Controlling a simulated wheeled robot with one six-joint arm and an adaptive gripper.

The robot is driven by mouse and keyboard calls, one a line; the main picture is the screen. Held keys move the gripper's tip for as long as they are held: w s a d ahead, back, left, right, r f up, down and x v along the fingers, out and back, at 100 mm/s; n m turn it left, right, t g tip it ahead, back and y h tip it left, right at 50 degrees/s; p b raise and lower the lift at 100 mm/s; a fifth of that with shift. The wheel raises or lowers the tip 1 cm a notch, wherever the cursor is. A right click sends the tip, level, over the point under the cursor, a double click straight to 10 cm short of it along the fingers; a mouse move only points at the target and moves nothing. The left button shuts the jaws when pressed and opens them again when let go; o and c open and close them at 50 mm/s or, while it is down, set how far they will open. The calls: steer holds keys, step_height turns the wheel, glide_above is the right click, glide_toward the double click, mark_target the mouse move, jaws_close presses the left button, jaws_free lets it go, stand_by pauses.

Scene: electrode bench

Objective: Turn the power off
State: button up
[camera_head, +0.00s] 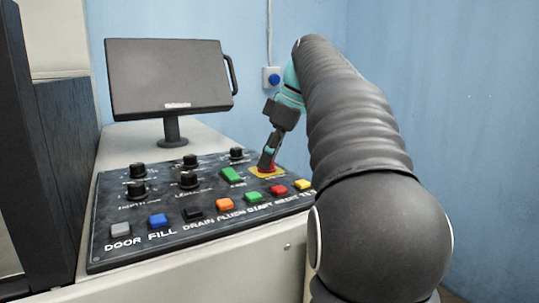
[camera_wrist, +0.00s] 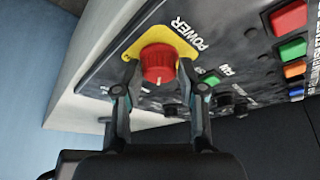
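The red power knob (camera_wrist: 158,63) sits on a yellow plate (camera_wrist: 185,38) beside the white word POWER in the wrist view. A pale mark shows on the knob's face. My gripper (camera_wrist: 159,68) has one finger on each side of the knob, with the fingertips against its edges. In the head view, my gripper (camera_head: 267,163) reaches down to the knob (camera_head: 266,168) at the back right of the dark control panel (camera_head: 110,215). The gripper partly hides the knob and plate there.
A green button (camera_head: 231,174) is close to the left of the knob. Several coloured buttons line the panel's front, and black dials (camera_head: 188,180) stand further left. A monitor (camera_head: 170,78) stands behind the panel. A blue wall (camera_head: 460,120) is at the right.

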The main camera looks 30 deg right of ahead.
steer(key=shift+o, duration=0.7)
steer(key=v, duration=0.5)
steer(key=shift+d+r, duration=0.15)
steer(key=shift+r, duration=0.1)
steer(key=shift+v, duration=0.95)
steer(key=shift+s, duration=0.2)
